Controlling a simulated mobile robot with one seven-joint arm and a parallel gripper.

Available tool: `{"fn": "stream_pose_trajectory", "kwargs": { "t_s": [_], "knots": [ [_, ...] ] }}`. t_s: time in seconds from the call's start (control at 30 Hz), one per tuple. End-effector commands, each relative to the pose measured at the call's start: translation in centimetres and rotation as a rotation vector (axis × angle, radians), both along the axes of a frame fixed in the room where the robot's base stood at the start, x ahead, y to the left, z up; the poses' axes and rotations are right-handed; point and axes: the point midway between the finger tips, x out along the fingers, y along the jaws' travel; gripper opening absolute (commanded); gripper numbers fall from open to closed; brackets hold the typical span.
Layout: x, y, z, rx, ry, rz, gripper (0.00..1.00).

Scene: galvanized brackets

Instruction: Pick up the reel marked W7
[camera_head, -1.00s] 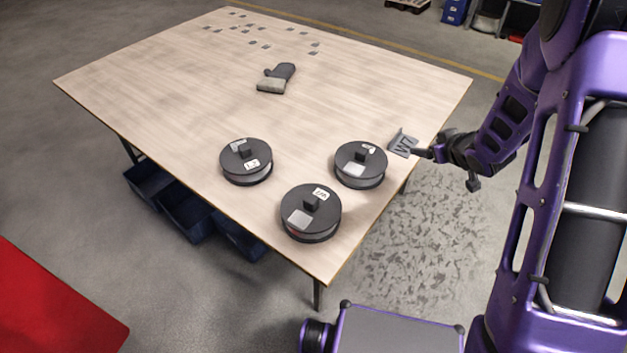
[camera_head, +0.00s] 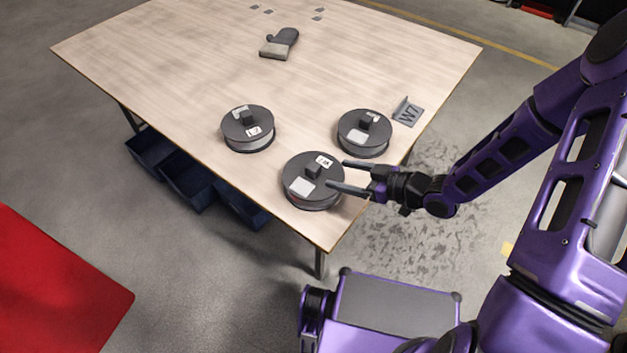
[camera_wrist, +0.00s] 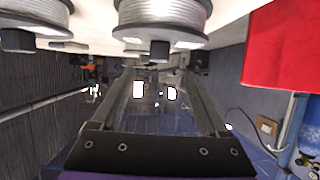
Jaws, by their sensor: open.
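Three dark round reels with a knob on top sit on the wooden table (camera_head: 180,75): a left reel (camera_head: 240,138), a front reel (camera_head: 300,170) and a right reel (camera_head: 355,140). The wrist view looks upside down, with a reel (camera_wrist: 163,14) above the open fingers (camera_wrist: 160,88) and another (camera_wrist: 38,13) at top left.
A red surface (camera_head: 60,285) is at lower left. The table middle is clear.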

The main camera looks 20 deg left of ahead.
Motion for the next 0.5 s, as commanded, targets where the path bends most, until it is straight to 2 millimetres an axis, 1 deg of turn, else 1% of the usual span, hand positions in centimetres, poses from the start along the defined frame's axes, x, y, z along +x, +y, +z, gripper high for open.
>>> {"fn": "stream_pose_trajectory", "kwargs": {
  "t_s": [0.03,0.1,0.2,0.37,0.5],
  "knots": [
    [0.3,1.1,-0.6,0.001,0.001,0.004,0.78],
    [0.7,2.2,-1.0,0.001,0.0,0.004,0.78],
    [1.1,3.2,-1.5,-0.001,0.0,0.002,0.78],
    [1.4,4.0,-1.8,-0.001,0.0,0.0,0.78],
    [1.9,5.5,-2.6,0.0,0.0,0.002,0.78]
  ]
}}
